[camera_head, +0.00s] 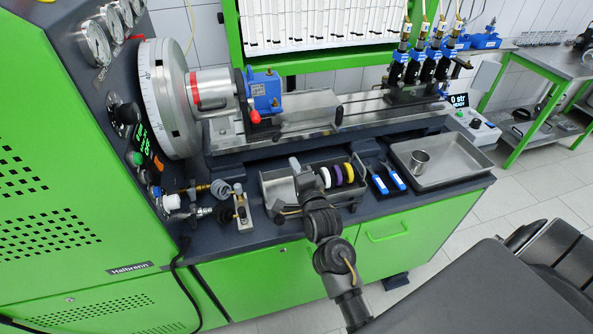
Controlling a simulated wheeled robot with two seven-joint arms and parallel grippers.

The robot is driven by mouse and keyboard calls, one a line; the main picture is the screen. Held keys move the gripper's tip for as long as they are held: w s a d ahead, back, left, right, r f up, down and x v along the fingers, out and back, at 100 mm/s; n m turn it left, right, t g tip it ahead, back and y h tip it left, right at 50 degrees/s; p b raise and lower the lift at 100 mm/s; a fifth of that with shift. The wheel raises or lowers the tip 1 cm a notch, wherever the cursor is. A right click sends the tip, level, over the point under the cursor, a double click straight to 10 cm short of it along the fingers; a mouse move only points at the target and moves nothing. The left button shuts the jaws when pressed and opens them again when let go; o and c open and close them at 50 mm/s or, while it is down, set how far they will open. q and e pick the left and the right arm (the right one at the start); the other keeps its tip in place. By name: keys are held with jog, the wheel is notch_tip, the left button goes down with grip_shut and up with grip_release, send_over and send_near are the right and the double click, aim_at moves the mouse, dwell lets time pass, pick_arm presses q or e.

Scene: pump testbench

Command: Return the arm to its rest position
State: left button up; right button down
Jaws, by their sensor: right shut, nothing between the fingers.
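My right arm comes up from the bottom of the head view, with its dark joints in front of the green bench. My right gripper (296,165) is shut and empty. In the picture it overlaps the left part of a small metal tray (272,188) on the bench top; I cannot tell how high above it the gripper is. White, purple and yellow rings (348,172) stand in the tray just right of the gripper. My left gripper is not in view.
A pump test bench with a round dial wheel (167,98) and blue pump (265,92) stands behind the gripper. Blue-handled tools (395,177) and a shallow tray (455,172) with a metal cup (419,160) lie to the right. Fittings (240,208) crowd the left.

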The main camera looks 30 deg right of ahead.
jog(key=shift+s+a, duration=0.2)
jog(key=shift+s, duration=0.2)
jog(key=shift+d, duration=0.1)
